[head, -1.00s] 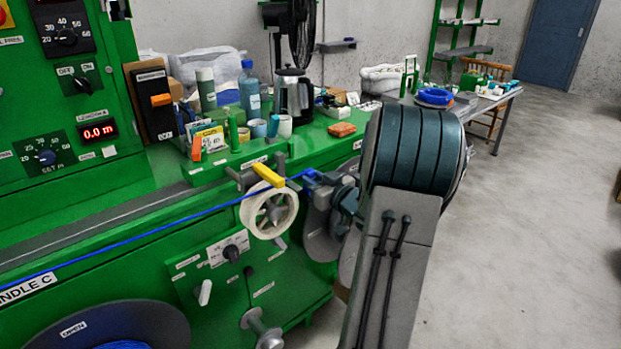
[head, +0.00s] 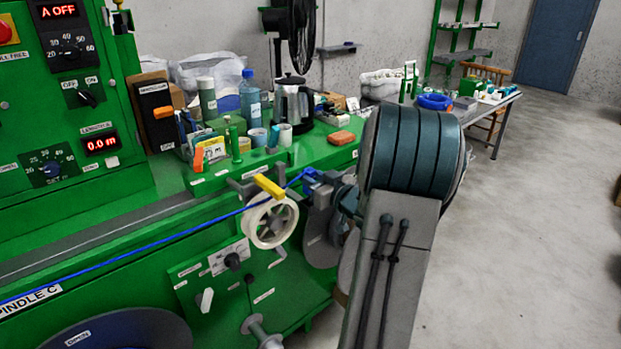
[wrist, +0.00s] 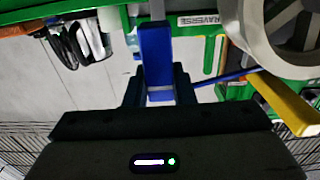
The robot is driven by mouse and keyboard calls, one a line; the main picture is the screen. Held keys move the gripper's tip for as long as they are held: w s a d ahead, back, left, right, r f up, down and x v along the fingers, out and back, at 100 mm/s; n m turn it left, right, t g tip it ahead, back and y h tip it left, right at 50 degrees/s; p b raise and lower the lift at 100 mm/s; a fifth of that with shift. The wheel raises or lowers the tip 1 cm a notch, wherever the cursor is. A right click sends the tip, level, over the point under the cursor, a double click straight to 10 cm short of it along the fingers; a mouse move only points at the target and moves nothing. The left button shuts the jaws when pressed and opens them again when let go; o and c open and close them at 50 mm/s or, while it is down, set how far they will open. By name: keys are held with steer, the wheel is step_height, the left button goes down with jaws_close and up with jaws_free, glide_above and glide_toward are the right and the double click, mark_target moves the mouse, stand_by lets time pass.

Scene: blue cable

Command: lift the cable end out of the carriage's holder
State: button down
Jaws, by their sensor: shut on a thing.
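My gripper (wrist: 158,90) is shut on a blue block-like piece at the cable end (wrist: 155,55), which stands upright between the dark fingers in the wrist view. In the head view this blue end (head: 312,178) sits at the tip of my arm, up and right of the yellow bar (head: 268,187). The thin blue cable (head: 150,243) runs from it down to the left, past the yellow bar. It also shows in the wrist view (wrist: 232,76). Which part is the carriage's holder, and whether the end still touches it, I cannot tell.
A cream-coloured wheel (head: 270,222) sits under the yellow bar on the green machine (head: 100,190). Bottles, cups and a kettle (head: 293,103) crowd the machine's top behind. Open floor lies to the right.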

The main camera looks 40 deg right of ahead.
steer(key=shift+r+p, duration=0.8)
steer(key=shift+r, duration=0.4)
